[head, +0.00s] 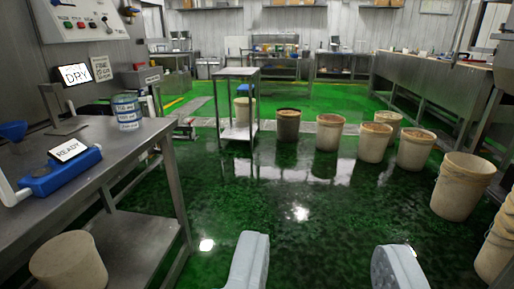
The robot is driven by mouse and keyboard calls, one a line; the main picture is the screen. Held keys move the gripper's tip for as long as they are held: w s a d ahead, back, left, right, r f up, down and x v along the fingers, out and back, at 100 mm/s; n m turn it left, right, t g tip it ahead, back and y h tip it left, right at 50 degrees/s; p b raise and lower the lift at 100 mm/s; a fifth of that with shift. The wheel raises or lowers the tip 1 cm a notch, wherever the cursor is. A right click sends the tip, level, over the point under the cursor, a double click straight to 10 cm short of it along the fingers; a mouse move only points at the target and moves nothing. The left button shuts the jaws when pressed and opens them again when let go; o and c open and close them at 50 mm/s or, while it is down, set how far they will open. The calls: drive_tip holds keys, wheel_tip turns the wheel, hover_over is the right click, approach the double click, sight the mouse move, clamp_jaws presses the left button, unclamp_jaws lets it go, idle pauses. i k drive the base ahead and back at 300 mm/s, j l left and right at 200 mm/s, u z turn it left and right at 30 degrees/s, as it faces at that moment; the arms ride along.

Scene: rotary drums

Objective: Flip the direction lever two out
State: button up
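My gripper (324,258) shows at the bottom of the head view. Its two pale grey fingers are wide apart with only wet floor between them, so it is open and empty. A light grey control panel (78,30) with small red, green and dark controls is on the wall at the upper left, far from my gripper. A small dark part (107,24) sits on the panel's right side; I cannot tell if it is a lever. I cannot pick out direction lever two for certain in this view.
A steel table (125,155) on the left holds a blue device with a "READY" screen (70,149) and a can (126,110). A "DRY" screen (75,74) is behind it. Several buckets (327,133) stand centre and right. The green floor (290,195) ahead is clear.

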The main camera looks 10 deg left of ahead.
sight(110, 31)
drive_tip(key=i+u, duration=0.15)
drive_tip(key=i, duration=0.65)
drive_tip(key=i+l+u, duration=0.2)
drive_tip(key=i, duration=0.55)
drive_tip(key=i+j+u, duration=0.2)
drive_tip(key=u, duration=0.2)
drive_tip(key=i+u, duration=0.75)
